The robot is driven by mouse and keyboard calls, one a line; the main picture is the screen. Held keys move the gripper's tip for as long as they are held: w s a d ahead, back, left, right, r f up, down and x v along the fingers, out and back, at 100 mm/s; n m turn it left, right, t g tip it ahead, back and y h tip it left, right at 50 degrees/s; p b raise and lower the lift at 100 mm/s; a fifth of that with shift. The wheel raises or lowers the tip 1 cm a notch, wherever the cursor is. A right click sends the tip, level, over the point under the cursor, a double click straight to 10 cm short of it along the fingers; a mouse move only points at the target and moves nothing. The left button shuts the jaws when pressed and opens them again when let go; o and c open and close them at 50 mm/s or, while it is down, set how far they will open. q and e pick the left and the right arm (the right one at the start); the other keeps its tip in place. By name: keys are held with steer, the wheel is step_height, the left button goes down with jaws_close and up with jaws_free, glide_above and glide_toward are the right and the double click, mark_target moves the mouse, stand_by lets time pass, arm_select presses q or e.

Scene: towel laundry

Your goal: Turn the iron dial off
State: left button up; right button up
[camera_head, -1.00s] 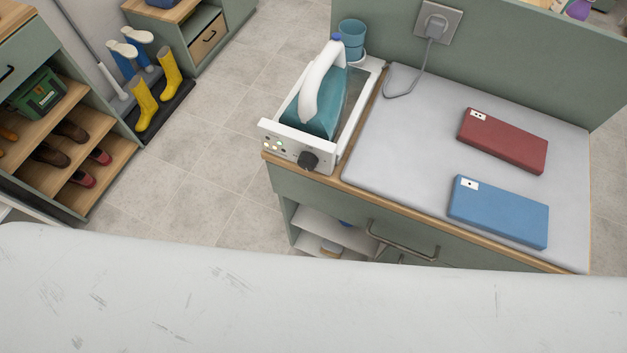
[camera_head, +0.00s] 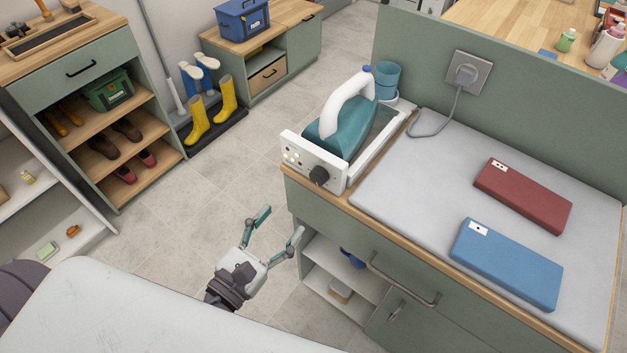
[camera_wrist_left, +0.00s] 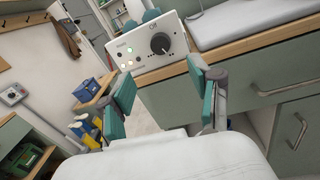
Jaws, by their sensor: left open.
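The iron station (camera_head: 340,130), teal with a white handle, stands at the left end of the counter. Its black dial (camera_head: 319,176) is on the white front panel, beside small lights, some lit green. In the left wrist view the dial (camera_wrist_left: 161,43) faces me, above and between my fingers. My left gripper (camera_head: 279,225) is open and empty, below and in front of the panel, apart from it; its teal fingers (camera_wrist_left: 164,92) also show in the wrist view. My right gripper is not in view.
A blue folded towel (camera_head: 508,264) and a red one (camera_head: 522,195) lie on the grey ironing pad (camera_head: 400,205). A drawer handle (camera_head: 403,279) juts from the counter front. Yellow boots (camera_head: 210,113) and a shoe shelf (camera_head: 125,160) stand at the left. The floor between is clear.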

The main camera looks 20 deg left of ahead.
mark_target(316, 180)
arm_select(q)
steer(key=p+x, duration=0.4)
steer(key=x, duration=0.6)
steer(key=shift+r, duration=0.15)
steer(key=shift+w+d, duration=0.2)
steer(key=shift+w, duration=0.25)
steer(key=c, duration=1.2)
